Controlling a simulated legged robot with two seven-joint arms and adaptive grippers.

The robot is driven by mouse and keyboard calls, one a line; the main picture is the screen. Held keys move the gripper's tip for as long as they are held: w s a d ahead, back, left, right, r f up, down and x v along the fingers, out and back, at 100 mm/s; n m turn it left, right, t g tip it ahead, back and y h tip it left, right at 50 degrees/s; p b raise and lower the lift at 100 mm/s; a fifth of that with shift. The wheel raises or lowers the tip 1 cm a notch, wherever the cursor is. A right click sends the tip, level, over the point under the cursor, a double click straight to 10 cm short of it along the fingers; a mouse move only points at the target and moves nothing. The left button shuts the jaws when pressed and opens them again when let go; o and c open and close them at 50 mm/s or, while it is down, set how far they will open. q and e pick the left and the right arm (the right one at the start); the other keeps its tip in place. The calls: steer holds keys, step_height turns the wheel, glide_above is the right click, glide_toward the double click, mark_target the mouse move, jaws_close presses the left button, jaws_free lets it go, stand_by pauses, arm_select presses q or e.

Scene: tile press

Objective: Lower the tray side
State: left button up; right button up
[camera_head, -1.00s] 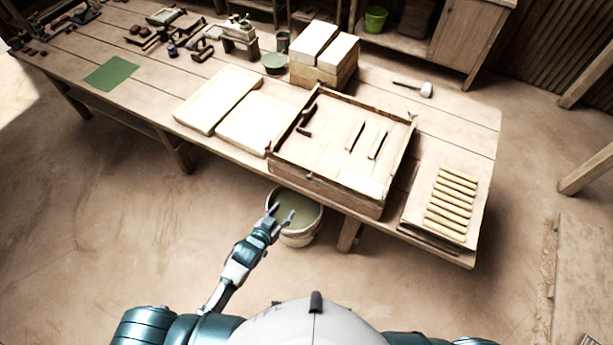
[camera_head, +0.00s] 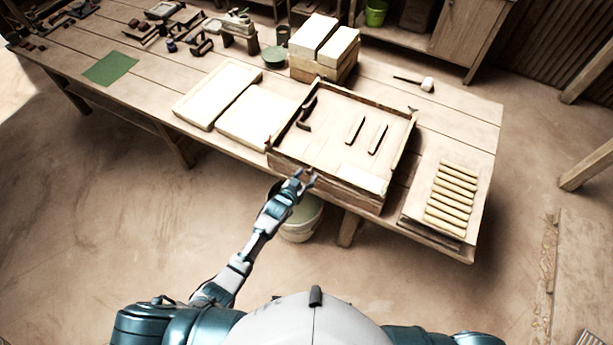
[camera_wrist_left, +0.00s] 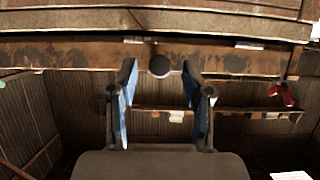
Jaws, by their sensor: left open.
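The wooden tray (camera_head: 407,152) stands at the front edge of the workbench, with low walls around a pale floor. Its front side (camera_head: 345,197) is raised and faces me. My left gripper (camera_head: 304,178) is open just in front of that side, near its left half. In the left wrist view, the open fingers (camera_wrist_left: 159,76) stand on either side of a dark round knob (camera_wrist_left: 160,66) on a worn wooden board. I cannot tell whether the fingers touch it. My right gripper is out of view.
Two pale slabs (camera_head: 218,92) lie left of the tray, and stacked blocks (camera_head: 325,50) stand behind it. A board with several yellow strips (camera_head: 452,195) is on the right. A bucket (camera_head: 301,222) stands on the floor below my left gripper.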

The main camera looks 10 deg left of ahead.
arm_select(q)
steer(key=shift+w+d+f, duration=0.15)
steer(key=shift+w+d, duration=0.05)
steer(key=shift+w, duration=0.2)
steer(key=shift+c, duration=0.3)
jaws_close()
